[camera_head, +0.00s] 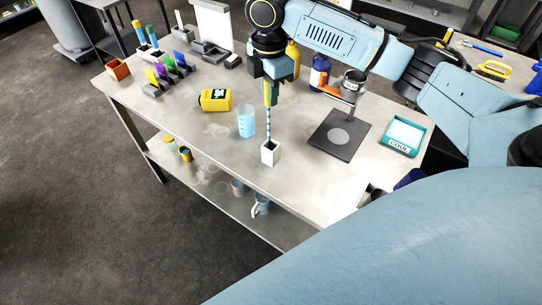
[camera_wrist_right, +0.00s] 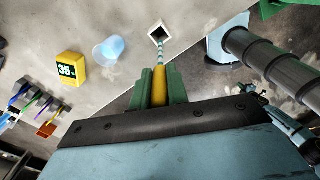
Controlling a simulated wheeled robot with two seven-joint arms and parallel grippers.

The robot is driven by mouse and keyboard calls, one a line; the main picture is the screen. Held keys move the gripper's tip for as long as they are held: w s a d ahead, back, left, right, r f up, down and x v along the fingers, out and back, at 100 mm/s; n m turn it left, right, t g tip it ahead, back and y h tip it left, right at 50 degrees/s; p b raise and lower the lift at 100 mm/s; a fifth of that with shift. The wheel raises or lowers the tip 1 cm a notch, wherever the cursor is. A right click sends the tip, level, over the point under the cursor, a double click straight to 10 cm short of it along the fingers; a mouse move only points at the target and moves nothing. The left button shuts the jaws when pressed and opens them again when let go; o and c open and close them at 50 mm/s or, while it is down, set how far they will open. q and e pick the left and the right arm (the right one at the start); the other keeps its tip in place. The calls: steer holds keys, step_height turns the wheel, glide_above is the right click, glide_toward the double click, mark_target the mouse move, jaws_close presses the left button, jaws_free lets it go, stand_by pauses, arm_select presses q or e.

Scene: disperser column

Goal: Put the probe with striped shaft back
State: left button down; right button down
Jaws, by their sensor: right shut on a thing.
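My right gripper (camera_head: 270,92) is shut on the yellow handle of the probe with the striped shaft (camera_head: 269,125). It holds the probe upright, tip down. In the wrist view the green fingers (camera_wrist_right: 160,88) close on the yellow handle, and the striped shaft (camera_wrist_right: 161,56) points away from them. The white square holder (camera_head: 270,154) stands on the table directly below the probe. Its dark opening also shows in the wrist view (camera_wrist_right: 157,33). The shaft's lower end lines up with this opening; I cannot tell how far it is inside. My left gripper is not in view.
A beaker with blue liquid (camera_head: 246,123) stands close left of the holder. A yellow timer (camera_head: 215,100) is farther left. A dark plate stand (camera_head: 339,136) and a teal COOL tray (camera_head: 403,137) are to the right. The table's front edge is near the holder.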

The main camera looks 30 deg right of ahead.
mark_target(269, 113)
steer(key=shift+d+f, duration=0.25)
steer(key=shift+f, duration=0.05)
step_height(269, 113, down, 9)
steer(key=shift+f, duration=0.35)
steer(key=c, duration=1.4)
jaws_free()
steer(key=shift+o, duration=0.2)
